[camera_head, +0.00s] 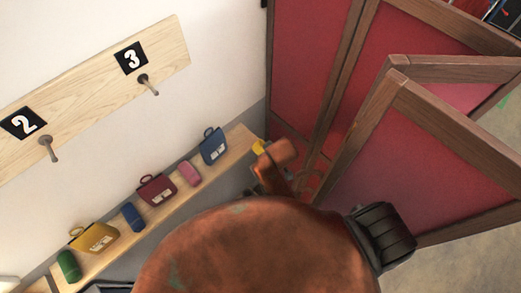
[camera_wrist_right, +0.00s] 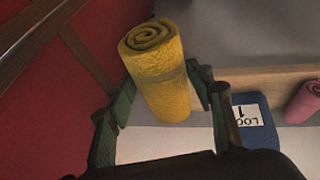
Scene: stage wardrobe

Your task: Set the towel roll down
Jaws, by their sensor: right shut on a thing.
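The yellow towel roll (camera_wrist_right: 165,75) shows in the right wrist view with its spiral end toward the top of the picture. My right gripper (camera_wrist_right: 160,112) is shut on it, with a dark green finger on either side. In the head view only a small yellow part of the roll (camera_head: 258,146) shows, near the far end of the wooden bench (camera_head: 160,212). My orange arm hides most of the right gripper there. Whether the roll touches the bench cannot be told. My left gripper is in neither view.
On the bench stand a blue bag (camera_head: 213,146), a pink roll (camera_head: 189,173), a maroon bag (camera_head: 157,189), a blue roll (camera_head: 133,217), a yellow bag (camera_head: 95,237) and a green roll (camera_head: 67,266). A red folding screen (camera_head: 420,165) stands close at right. A peg board (camera_head: 95,85) hangs above.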

